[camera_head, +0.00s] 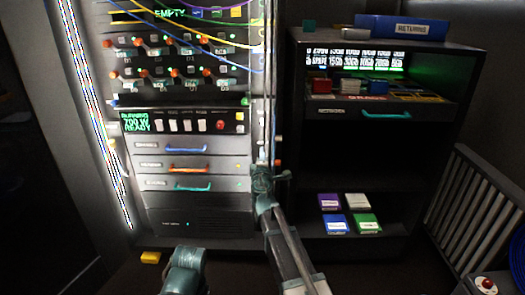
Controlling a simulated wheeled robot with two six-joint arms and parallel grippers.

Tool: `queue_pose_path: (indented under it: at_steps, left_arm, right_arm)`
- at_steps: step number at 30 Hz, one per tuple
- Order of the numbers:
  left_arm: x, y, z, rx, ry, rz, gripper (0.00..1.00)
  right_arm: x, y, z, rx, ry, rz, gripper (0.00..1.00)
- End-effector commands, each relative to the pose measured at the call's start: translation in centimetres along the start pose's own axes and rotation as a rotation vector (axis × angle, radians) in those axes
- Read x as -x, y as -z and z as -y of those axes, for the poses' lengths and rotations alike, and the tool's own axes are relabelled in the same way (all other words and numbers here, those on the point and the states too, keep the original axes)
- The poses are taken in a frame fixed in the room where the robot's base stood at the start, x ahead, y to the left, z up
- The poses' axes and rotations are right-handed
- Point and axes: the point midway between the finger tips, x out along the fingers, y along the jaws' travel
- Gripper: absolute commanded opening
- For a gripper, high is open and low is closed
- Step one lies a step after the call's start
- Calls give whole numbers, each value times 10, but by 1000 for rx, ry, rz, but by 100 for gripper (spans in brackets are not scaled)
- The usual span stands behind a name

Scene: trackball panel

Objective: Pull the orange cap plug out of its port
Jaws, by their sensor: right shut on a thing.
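My right gripper (264,178) reaches up from the bottom centre to the right edge of the tall rack. It is shut, with its fingertips at a small orange cap plug (277,163). Another small plug with a pale body (279,138) shows just above on the same edge. A teal part of my left arm (185,270) shows at the bottom; its fingertips cannot be made out.
The rack front carries cables, several orange-tipped knobs (174,72) and drawers with blue, orange and teal handles (188,167). A dark shelf unit (420,150) stands right, with several coloured boxes. A yellow block (150,257) lies on the floor. A railing (480,200) stands far right.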

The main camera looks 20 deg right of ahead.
Motion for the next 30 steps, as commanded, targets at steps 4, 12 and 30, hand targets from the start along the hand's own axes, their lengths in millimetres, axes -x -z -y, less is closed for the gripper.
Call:
queue_pose_path:
  at_steps: [4,12,30]
  left_arm:
    - [0,0,0,0,0,0,0]
    - [0,0,0,0,0,0,0]
    - [0,0,0,0,0,0,0]
  right_arm:
    - [0,0,0,0,0,0,0]
    - [7,0,0,0,0,0,0]
    - [30,0,0,0,0,0,0]
